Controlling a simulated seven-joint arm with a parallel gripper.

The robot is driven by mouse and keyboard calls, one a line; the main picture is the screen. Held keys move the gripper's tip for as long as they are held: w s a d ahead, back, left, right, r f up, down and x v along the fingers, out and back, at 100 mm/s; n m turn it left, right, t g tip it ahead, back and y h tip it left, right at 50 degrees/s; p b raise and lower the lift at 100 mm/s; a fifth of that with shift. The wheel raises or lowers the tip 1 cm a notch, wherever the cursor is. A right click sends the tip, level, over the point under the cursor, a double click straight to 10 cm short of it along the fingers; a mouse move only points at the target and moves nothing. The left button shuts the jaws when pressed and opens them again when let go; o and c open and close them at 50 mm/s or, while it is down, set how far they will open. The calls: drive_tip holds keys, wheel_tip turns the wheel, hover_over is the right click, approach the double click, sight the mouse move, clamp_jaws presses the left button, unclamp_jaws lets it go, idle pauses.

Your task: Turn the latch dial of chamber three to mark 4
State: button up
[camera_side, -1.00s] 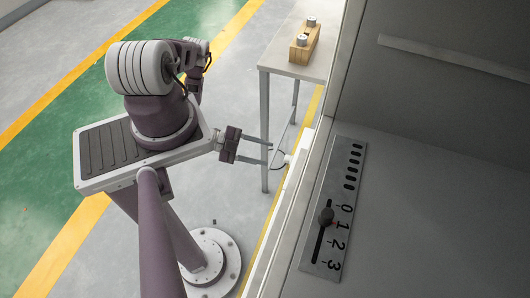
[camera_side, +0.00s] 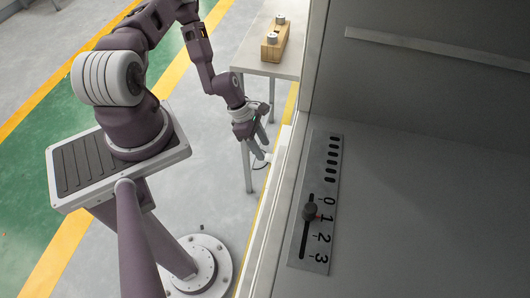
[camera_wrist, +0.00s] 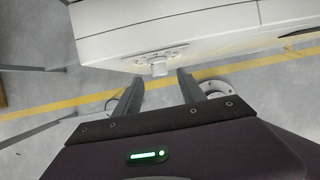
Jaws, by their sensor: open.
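No dial marked 4 can be made out. In the side view a grey scale plate (camera_side: 322,180) carries a slot and marks 0 to 3. My gripper (camera_side: 262,153) hangs open left of the cabinet's edge, well apart from the knob. In the wrist view my gripper (camera_wrist: 158,82) has its fingers apart with nothing between them. Just beyond the fingertips, a small pale fitting (camera_wrist: 159,68) projects from a white housing; I cannot tell what it is.
A pale table (camera_side: 262,67) stands behind my gripper, with a wooden block (camera_side: 273,46) and metal pieces on it. The grey cabinet (camera_side: 420,180) fills the right side; a pale rail (camera_side: 430,50) crosses its upper part. Open floor (camera_side: 205,165) lies around my base.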

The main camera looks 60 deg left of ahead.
sight(270, 158)
drive_tip(key=x, duration=0.3)
drive_tip(key=shift+f, duration=0.35)
drive_tip(key=shift+c, duration=0.2)
clamp_jaws()
drive_tip(key=shift+d, duration=0.15)
drive_tip(key=shift+s+d+m+t+y, duration=0.15)
drive_tip(key=shift+m+t+y, duration=0.2)
drive_tip(key=shift+t+y, duration=0.75)
drive_tip(key=shift+s+d+m+t+y, duration=0.2)
drive_tip(key=shift+m+t+y, duration=0.15)
drive_tip(key=shift+t+y, duration=0.7)
